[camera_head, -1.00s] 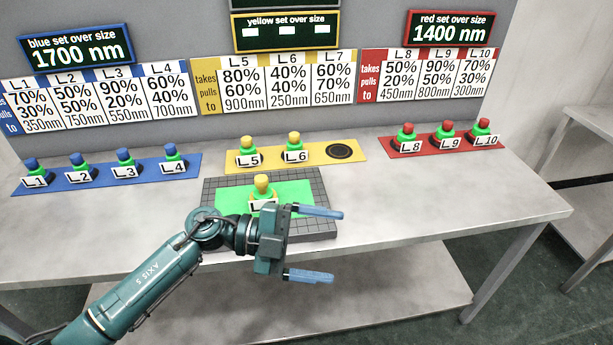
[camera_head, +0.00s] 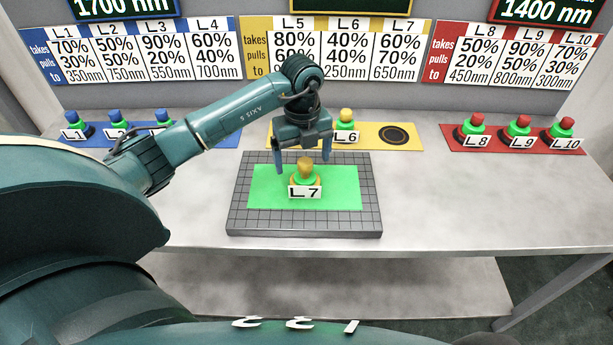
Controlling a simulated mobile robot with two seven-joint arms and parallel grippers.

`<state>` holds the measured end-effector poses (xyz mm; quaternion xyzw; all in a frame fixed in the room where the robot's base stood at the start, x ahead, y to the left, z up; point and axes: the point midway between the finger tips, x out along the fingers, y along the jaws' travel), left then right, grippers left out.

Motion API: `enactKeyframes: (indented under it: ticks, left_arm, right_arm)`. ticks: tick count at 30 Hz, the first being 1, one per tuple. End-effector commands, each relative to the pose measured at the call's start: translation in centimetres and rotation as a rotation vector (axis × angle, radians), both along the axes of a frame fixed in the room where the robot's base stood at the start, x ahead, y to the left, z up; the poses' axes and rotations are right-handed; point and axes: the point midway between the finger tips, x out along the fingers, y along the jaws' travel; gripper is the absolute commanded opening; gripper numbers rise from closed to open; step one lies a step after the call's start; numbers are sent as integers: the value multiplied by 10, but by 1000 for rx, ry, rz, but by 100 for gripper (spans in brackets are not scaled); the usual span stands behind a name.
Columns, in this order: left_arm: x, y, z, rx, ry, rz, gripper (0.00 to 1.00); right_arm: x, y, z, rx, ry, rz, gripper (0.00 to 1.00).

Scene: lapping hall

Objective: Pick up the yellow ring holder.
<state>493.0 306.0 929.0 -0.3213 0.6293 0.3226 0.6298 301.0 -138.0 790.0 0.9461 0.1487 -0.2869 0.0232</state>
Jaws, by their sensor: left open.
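The yellow ring holder L7 (camera_head: 305,179) has a yellow knob, a green ring and a white label. It stands upright on the green area (camera_head: 343,190) of a grey gridded plate (camera_head: 305,226). My left gripper (camera_head: 303,164) is open and points down over the plate. Its two blue fingers show to the left and right of the knob's top, with a gap to it. I cannot tell how far the fingers are in depth from the knob. My right gripper is not in view.
Behind the plate is a yellow strip (camera_head: 412,146) with holder L6 (camera_head: 346,127) and an empty dark round spot (camera_head: 394,135). Blue holders (camera_head: 117,126) stand left, partly behind my arm. Red holders (camera_head: 473,131) stand right. The bench (camera_head: 490,205) is clear right of the plate.

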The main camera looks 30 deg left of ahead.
Motion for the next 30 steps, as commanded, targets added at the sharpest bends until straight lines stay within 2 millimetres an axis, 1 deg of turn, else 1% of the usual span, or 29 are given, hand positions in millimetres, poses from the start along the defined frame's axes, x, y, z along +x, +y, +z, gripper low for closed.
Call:
enactKeyframes:
  ticks: [1,8,12,15,17,20,25,30]
  left_arm:
    - [-1,0,-6,-1,3,0,89]
    - [0,-2,-23,-2,3,-2,89]
    - [2,-3,-44,-3,6,-2,89]
    - [3,-3,-58,-2,3,-1,89]
    - [3,-3,-63,-2,2,-2,89]
    - [3,-3,-67,-2,1,-3,89]
    - [3,-3,-67,-1,0,-3,89]
    - [4,-3,-66,-1,0,-3,75]
  right_arm:
    - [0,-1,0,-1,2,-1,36]
    - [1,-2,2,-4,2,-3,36]
    - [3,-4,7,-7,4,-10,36]
    - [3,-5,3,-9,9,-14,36]
    - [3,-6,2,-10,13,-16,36]
    - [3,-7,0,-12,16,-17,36]
    - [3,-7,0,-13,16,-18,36]
    - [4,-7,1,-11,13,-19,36]
